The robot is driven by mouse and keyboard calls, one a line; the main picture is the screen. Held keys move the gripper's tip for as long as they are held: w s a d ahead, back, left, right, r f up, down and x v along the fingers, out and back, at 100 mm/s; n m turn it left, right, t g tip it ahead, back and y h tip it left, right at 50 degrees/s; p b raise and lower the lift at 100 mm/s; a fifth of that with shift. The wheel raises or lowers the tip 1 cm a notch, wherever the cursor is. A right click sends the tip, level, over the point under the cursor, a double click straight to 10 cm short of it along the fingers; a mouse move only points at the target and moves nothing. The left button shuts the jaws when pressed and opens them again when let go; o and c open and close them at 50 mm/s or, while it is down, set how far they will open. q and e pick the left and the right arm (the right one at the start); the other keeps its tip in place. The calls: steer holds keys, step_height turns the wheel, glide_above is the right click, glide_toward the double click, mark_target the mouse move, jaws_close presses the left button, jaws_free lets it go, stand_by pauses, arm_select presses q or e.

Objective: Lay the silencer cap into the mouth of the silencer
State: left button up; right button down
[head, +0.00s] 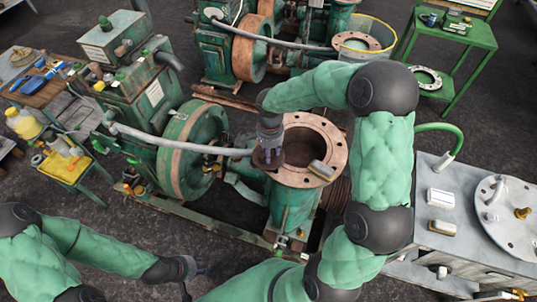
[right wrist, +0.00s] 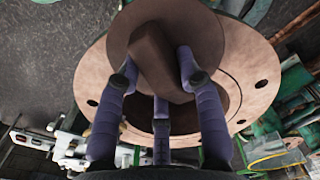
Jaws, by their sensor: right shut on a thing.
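The silencer (head: 290,205) is a green upright cylinder with a broad tan bolted flange (head: 335,150) around its dark open mouth (head: 308,145). My right gripper (head: 268,150) is shut on the raised grip of the silencer cap, a dark brown disc (head: 262,162). The cap hangs at the left side of the mouth in the head view. In the right wrist view, the fingers close around the cap's grip, and the cap (right wrist: 125,32) covers part of the flange (right wrist: 250,65) and mouth. Any contact is unclear. My left gripper (head: 194,268) is low left, empty, its fingers apart.
A small block (head: 321,169) lies on the flange's near rim. A grey metal cabinet (head: 470,235) with loose parts stands at right. A yellow-rimmed bin (head: 385,25) stands behind.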

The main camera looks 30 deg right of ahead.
steer(key=shift+r, duration=0.1)
steer(key=shift+r+p, duration=1.15)
steer(key=shift+r, duration=0.5)
stand_by(0.8)
